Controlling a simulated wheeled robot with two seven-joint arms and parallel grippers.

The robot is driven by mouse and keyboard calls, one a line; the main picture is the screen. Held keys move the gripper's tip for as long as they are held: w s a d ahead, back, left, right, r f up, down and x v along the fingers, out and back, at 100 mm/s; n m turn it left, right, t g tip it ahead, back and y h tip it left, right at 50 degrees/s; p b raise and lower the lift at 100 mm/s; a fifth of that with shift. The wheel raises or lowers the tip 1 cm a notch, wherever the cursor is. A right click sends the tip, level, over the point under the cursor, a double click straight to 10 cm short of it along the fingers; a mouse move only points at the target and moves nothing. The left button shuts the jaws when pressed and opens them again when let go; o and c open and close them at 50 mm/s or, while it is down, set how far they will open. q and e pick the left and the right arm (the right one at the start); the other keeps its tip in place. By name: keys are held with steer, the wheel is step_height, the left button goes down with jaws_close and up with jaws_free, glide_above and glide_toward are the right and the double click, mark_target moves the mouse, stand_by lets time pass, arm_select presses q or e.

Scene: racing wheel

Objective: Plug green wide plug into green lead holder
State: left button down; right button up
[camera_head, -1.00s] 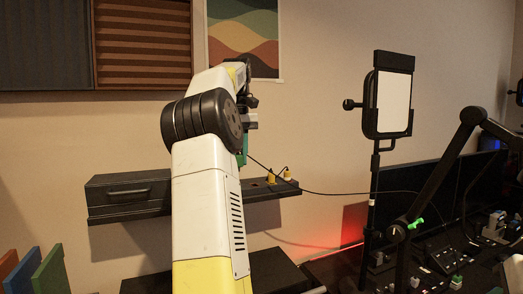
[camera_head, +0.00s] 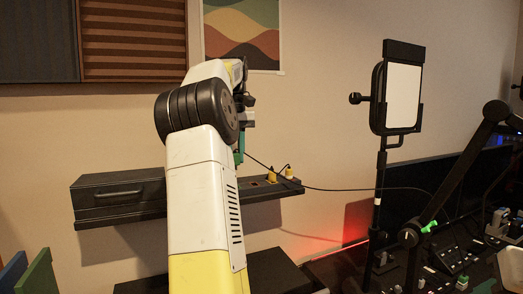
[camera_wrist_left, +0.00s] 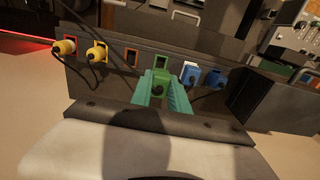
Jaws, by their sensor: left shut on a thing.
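My left gripper (camera_wrist_left: 162,92) has green-teal fingers and is shut on the green wide plug (camera_wrist_left: 159,84) in the left wrist view. The plug is between the fingertips, just in front of the green lead holder (camera_wrist_left: 161,62), a green-framed socket in the dark shelf panel. I cannot tell whether the plug touches the holder. In the head view my left gripper (camera_head: 240,150) shows as a small green part beside my arm, above the shelf; the arm hides the plug and holder there. My right gripper is not in view.
Two yellow plugs (camera_wrist_left: 97,53) sit left of the holder and blue plugs (camera_wrist_left: 190,73) to its right. An empty orange-rimmed socket (camera_wrist_left: 131,57) lies close left. The dark shelf (camera_head: 120,197) has a drawer. A black cable (camera_head: 340,190) runs right past a light stand (camera_head: 377,195).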

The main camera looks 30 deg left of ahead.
arm_select(q)
steer(key=shift+f, duration=2.1)
steer(key=shift+s+f, duration=0.1)
steer(key=shift+f, duration=1.15)
steer(key=c, duration=1.2)
jaws_free()
step_height(320, 180, up, 8)
steer(key=shift+f, duration=0.15)
